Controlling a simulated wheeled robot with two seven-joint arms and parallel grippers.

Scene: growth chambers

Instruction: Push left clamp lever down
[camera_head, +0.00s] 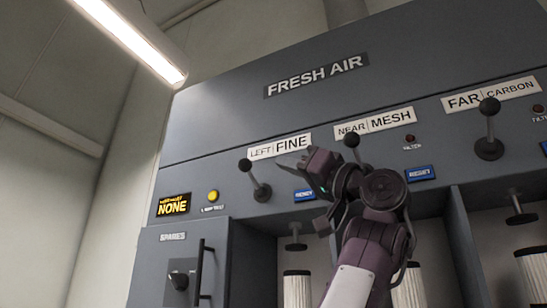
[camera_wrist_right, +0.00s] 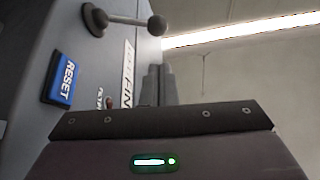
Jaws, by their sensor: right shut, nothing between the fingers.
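The lever also shows at the top of the right wrist view (camera_wrist_right: 128,20), clear of the fingers. My right gripper (camera_head: 286,167) is just right of this lever, in front of the panel, and points left. Its fingers (camera_wrist_right: 158,85) are shut and empty. I see no contact with the lever. My left gripper is not in view.
The near lever (camera_head: 352,141) is partly hidden behind my right gripper and arm. The far lever (camera_head: 488,130) stands farther right. A blue RESET button (camera_head: 304,195) sits below my right gripper. A yellow button (camera_head: 213,195) and a NONE display (camera_head: 173,205) are at left.

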